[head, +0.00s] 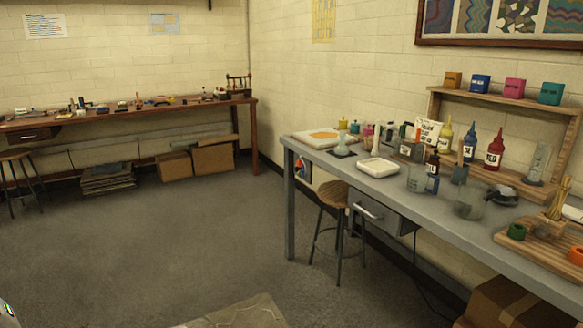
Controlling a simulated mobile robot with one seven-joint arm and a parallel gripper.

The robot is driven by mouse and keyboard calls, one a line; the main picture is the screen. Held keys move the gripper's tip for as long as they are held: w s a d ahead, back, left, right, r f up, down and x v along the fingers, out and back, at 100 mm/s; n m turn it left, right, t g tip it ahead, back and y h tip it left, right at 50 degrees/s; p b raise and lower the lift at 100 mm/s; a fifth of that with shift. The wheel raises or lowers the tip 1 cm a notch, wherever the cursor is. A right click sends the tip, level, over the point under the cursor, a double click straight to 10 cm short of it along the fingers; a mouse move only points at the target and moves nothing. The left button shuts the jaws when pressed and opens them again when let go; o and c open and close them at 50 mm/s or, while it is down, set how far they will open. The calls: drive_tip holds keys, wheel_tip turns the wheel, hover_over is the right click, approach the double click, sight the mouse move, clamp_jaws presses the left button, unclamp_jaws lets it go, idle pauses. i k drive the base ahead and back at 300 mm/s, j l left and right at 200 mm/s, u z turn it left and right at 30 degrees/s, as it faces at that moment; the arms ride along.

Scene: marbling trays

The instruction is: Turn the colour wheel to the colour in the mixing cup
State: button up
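No colour wheel can be made out for certain. A small red, white and blue item (302,168) shows low behind the grey table's far end, too small to identify. Two clear cups or beakers stand on the grey table: one (417,180) near its middle and a larger one (470,203) nearer to me. I cannot tell which is the mixing cup, or what colour either holds. My gripper is not in view.
The grey table (375,188) runs along the right wall, with a white tray (378,168), bottles and a wooden shelf (505,103). A stool (335,195) stands at its front. A wooden bench (120,118) is at the back left. The floor between is open.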

sight(300, 168)
drive_tip(key=i+j+z, duration=0.1)
drive_tip(key=i+j, duration=0.55)
drive_tip(key=i, duration=0.3)
drive_tip(key=i+j, duration=0.7)
drive_tip(key=i, duration=0.2)
drive_tip(key=i+j+z, duration=0.15)
drive_tip(key=i+j, duration=0.6)
drive_tip(key=i, duration=0.15)
